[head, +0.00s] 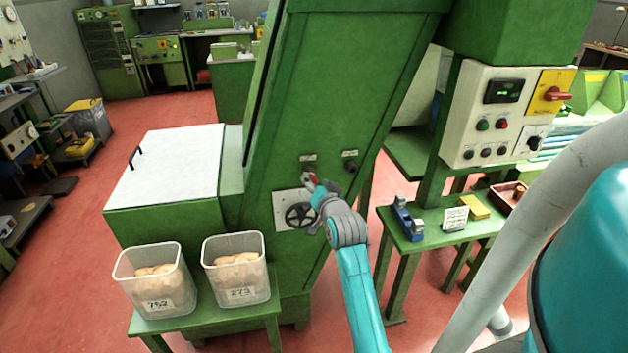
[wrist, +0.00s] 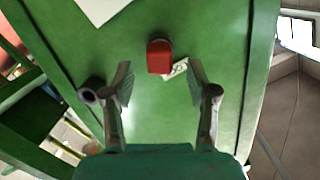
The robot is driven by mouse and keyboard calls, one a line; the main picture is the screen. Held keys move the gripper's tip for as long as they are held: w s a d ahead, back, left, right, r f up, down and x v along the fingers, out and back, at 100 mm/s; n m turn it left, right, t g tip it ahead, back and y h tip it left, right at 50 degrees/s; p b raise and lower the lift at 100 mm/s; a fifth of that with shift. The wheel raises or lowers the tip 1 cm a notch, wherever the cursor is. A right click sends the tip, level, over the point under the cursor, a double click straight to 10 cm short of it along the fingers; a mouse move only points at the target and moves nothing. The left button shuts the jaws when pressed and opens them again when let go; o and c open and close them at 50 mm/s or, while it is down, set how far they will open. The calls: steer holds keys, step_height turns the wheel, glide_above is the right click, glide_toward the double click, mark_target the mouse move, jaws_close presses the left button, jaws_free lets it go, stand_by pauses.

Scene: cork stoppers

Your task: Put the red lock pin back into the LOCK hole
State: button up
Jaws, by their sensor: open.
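The red pin (head: 311,177) shows at the sloping green panel, just below the left one of two small labels (head: 308,157). In the wrist view the red pin head (wrist: 160,56) faces me, with a partly covered label (wrist: 178,69) beside it. The lettering is too small to read surely. A dark round socket (head: 350,167) sits under the right label, and it also shows in the wrist view (wrist: 88,96). My gripper (head: 318,187) is open at the panel. In the wrist view its spread fingers (wrist: 158,82) are on either side of the pin's line, with no visible contact.
A black handwheel (head: 300,215) on a white plate is just below the pin. Two clear bins (head: 155,280) (head: 238,268) stand on a green stand at left. A green bench (head: 440,228) with a blue tool and a yellow block is at right.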

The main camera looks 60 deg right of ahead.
steer(key=v, duration=0.9)
steer(key=shift+s+a, duration=0.25)
steer(key=shift+a, duration=0.05)
steer(key=shift+r, duration=0.15)
steer(key=s+a+f+n+t+y, duration=0.15)
steer(key=a+f, duration=0.25)
steer(key=a, duration=0.4)
steer(key=s+a+f+n+y, duration=0.1)
steer(key=a+f+n+y, duration=0.15)
steer(key=a+f, duration=0.4)
steer(key=s+a+f+n+t+y, duration=0.1)
steer(key=s+a+f+n, duration=0.1)
steer(key=a, duration=0.7)
steer(key=s+a+n+y, duration=0.6)
steer(key=s+a+n, duration=0.3)
steer(key=s+a, duration=0.6)
steer(key=s, duration=0.4)
steer(key=shift+s+a+f+y, duration=0.2)
steer(key=shift+s+a+y, duration=0.1)
steer(key=shift+a+y, duration=0.1)
steer(key=shift+t, duration=0.25)
